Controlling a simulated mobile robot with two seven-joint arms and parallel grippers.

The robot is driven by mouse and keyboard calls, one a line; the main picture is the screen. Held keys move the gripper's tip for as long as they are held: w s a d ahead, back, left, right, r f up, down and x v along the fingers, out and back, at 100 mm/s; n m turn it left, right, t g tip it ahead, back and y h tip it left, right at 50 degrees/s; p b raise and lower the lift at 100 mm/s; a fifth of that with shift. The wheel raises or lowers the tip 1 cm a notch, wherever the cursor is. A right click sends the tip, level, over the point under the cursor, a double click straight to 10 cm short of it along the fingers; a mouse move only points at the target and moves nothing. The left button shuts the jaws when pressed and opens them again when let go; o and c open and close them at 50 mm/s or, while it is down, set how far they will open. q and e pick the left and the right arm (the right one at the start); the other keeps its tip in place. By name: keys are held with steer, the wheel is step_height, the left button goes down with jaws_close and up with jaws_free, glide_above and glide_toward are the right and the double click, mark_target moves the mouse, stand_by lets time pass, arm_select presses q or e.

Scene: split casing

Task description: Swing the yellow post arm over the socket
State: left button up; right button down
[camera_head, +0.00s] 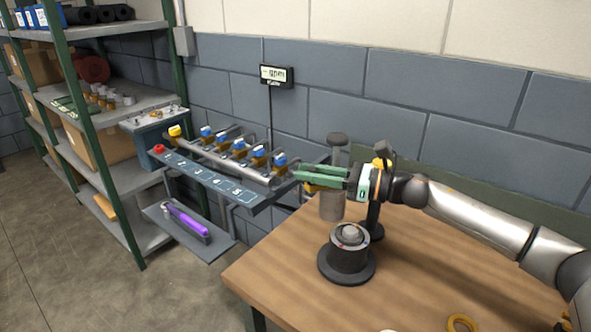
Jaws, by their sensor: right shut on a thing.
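The socket (349,262) is a dark round base with a grey top, standing on the wooden table. A dark post (374,215) stands just behind it to the right. Yellow parts of the post arm (313,188) show below my right gripper's fingers and near the post's top. A grey cylinder (332,206) with a dark knob on top hangs above and slightly left of the socket, apart from it. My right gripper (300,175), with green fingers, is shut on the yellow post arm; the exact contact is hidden. My left gripper is not in view.
A numbered rack (222,180) with blue-capped parts lies left of the table. A lower shelf holds a purple tool (186,221). Green-framed shelving (72,120) stands at the far left. A yellow ring (462,323) lies at the table's front. The table's left front is clear.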

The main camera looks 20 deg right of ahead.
arm_select(q)
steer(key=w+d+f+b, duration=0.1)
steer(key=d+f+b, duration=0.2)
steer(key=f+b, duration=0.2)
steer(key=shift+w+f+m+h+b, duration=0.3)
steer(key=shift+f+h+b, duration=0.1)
steer(key=shift+b, duration=0.65)
arm_select(e)
steer(key=s+d+n+g+y, duration=0.2)
steer(key=s+n+g+y, duration=0.2)
steer(key=s+g, duration=0.3)
steer(key=shift+s+d+n+g, duration=0.3)
steer(key=shift+s+n, duration=0.45)
steer(key=shift+n, duration=0.05)
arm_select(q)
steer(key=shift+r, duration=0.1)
arm_select(e)
steer(key=c, duration=1.1)
jaws_free()
steer(key=shift+s, duration=0.1)
steer(key=shift+o, duration=0.6)
steer(key=shift+s+d+r, duration=0.1)
